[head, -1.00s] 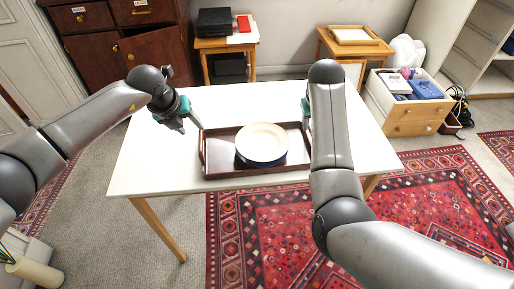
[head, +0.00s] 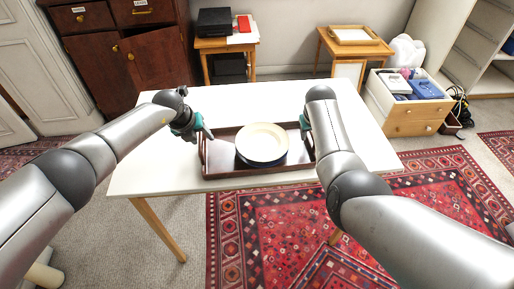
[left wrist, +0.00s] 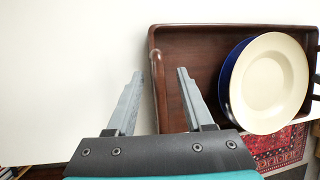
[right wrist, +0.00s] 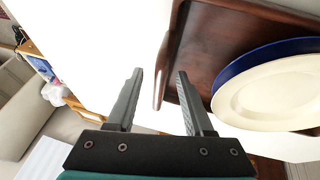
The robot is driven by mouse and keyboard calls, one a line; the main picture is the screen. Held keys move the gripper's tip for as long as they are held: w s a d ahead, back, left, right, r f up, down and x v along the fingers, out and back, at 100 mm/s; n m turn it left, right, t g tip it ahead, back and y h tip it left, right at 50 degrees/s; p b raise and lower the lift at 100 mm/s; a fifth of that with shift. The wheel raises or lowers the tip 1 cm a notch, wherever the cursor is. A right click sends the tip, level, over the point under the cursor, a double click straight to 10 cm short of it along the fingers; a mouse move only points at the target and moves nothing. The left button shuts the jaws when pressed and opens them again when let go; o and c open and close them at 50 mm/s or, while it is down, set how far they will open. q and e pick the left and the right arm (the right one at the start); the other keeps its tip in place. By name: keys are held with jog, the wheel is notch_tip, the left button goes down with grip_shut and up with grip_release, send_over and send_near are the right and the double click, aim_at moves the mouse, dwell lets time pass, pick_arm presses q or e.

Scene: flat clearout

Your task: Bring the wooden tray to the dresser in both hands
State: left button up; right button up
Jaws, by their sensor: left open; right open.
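The dark wooden tray (head: 222,166) lies flat on the white table and carries a cream plate (head: 263,142) stacked on a blue one, whose rim (left wrist: 229,82) shows in the left wrist view. My left gripper (head: 208,134) is open at the tray's left end; in the left wrist view its fingers (left wrist: 158,75) stand either side of the tray's end handle (left wrist: 158,85). My right gripper (head: 303,122) is open at the right end; in the right wrist view its fingers (right wrist: 159,75) straddle the tray's edge (right wrist: 165,68). I cannot tell whether any finger touches it. The dresser is probably the dark red-brown cabinet (head: 150,65) at the back left.
The white table (head: 150,150) is otherwise bare. Behind it stand a small side table (head: 222,45) with a black box, a wooden table with a frame (head: 355,36), and a drawer unit (head: 410,117) full of items. A red rug (head: 280,230) covers the floor in front.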

dwell(0.3)
pick_arm(q)
grip_shut()
pick_arm(e)
grip_shut()
jog(key=shift+f, duration=0.1)
dwell(0.9)
pick_arm(q)
jog(key=shift+w+r, duration=0.1)
jog(key=shift+w, duration=0.05)
pick_arm(e)
jog(key=shift+w+r, duration=0.1)
jog(key=shift+r, duration=0.1)
